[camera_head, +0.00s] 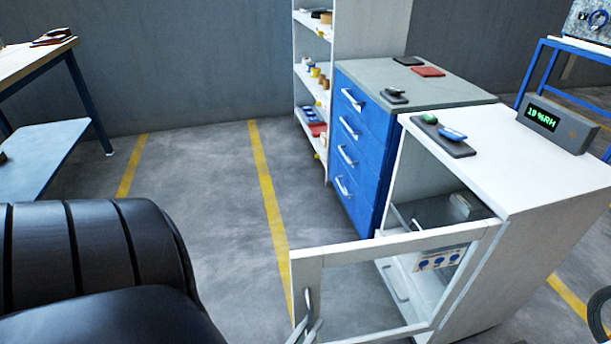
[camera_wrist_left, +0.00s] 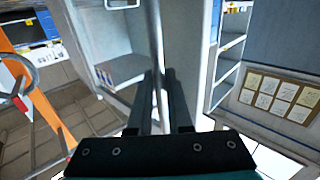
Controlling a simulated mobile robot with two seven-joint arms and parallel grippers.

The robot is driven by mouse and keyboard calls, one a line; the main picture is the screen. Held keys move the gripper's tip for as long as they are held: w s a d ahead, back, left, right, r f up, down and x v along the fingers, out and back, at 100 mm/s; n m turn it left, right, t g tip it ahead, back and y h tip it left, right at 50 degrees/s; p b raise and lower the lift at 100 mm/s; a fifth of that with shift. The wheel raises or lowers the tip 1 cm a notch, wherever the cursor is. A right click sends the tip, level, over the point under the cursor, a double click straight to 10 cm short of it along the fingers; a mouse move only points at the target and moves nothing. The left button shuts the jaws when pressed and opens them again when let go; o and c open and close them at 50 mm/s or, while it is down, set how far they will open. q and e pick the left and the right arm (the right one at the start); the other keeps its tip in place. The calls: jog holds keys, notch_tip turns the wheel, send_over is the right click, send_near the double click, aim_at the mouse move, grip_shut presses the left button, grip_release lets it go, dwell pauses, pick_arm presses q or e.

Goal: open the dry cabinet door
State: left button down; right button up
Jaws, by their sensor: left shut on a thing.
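The dry cabinet (camera_head: 545,215) is white, with a humidity display (camera_head: 558,123) on top. Its door (camera_head: 400,246), a pale frame with a clear pane, stands swung well out from the cabinet front, which is open. The door handle (camera_head: 307,302) is a slim upright bar near the door's free edge. My left gripper (camera_head: 308,331) is at this handle, at the bottom of the head view and partly cut off. In the left wrist view, the gripper's dark fingers (camera_wrist_left: 162,98) are closed around the handle bar (camera_wrist_left: 155,40). My right gripper is not in view.
A blue drawer unit (camera_head: 362,145) stands beside the cabinet, with a shelf (camera_head: 320,75) behind it. A dark tray (camera_head: 444,136) with small items lies on the cabinet. A workbench (camera_head: 38,62) is at the far left. The floor (camera_head: 200,210) with yellow lines is clear between.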

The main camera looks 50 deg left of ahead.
pick_arm(q)
jog(key=shift+w+d, duration=0.1)
jog(key=shift+d, duration=0.05)
jog(key=c, duration=0.8)
grip_release()
jog(key=shift+c, duration=0.2)
jog(key=v, duration=1.5)
jog(key=shift+p, duration=0.4)
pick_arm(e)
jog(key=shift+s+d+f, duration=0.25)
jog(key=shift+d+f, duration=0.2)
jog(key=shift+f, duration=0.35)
